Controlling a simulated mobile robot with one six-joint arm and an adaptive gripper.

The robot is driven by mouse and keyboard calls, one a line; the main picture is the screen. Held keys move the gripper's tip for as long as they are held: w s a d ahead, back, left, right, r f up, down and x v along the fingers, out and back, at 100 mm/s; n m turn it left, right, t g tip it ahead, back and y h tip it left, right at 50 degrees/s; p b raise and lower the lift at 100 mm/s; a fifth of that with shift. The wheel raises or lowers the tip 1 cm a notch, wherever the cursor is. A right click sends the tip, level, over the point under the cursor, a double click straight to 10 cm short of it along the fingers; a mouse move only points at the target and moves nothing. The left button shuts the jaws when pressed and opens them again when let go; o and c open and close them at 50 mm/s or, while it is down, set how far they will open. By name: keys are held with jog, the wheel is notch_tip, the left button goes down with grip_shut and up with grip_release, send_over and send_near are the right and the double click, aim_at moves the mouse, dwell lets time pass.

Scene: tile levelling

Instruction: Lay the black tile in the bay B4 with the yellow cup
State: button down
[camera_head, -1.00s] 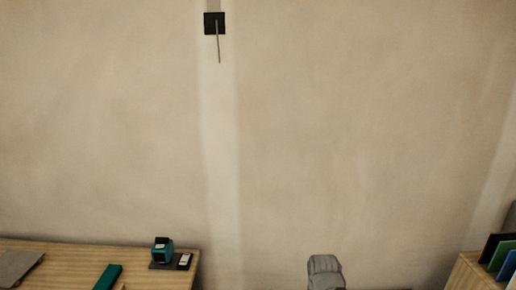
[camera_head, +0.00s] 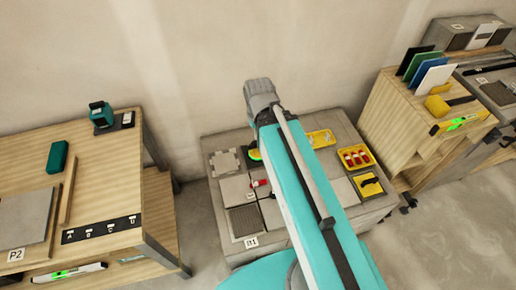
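A black upright panel (camera_head: 412,62), perhaps the black tile, stands in a row with green, blue and white ones on the wooden cabinet at right. Bay B4 cannot be made out; on the grey low platform (camera_head: 223,197) only a label like B1 (camera_head: 251,242) reads. My arm covers its middle. Yellow items show, but I cannot tell which is the yellow cup: one (camera_head: 437,105) lies on the cabinet, and another is in a small yellow tray (camera_head: 370,185) on the platform.
A wooden table (camera_head: 100,165) at left holds a teal device (camera_head: 101,115), a green block (camera_head: 57,157) and a grey slab marked P2 (camera_head: 25,218). A yellow bin (camera_head: 356,158) with red-and-white items sits on the platform. Floor shows between table and platform.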

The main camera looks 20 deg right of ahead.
jog(key=c, duration=1)
grip_release()
jog(key=shift+w+f, duration=0.1)
jog(key=shift+o, duration=1.2)
jog(key=shift+w+f+b, duration=0.2)
jog(key=shift+f+b, duration=0.05)
jog(key=shift+b, duration=0.1)
jog(key=o, duration=0.4)
jog(key=shift+w+d+f+n+b, duration=0.2)
jog(key=shift+w+f+n+b, duration=0.55)
jog(key=shift+f+b, duration=0.15)
jog(key=shift+c, duration=0.2)
jog(key=w+d+f+n+b, duration=0.2)
jog(key=w+f+n+b, duration=0.6)
jog(key=w+f+b, duration=0.2)
jog(key=w+d+f+n+b, duration=0.3)
jog(key=w+f+n+b, duration=0.6)
jog(key=w+f+b, duration=0.1)
jog(key=shift+d+f+b, duration=0.3)
jog(key=shift+f+b, duration=0.35)
jog(key=shift+w, duration=0.1)
jog(key=shift+f, duration=0.1)
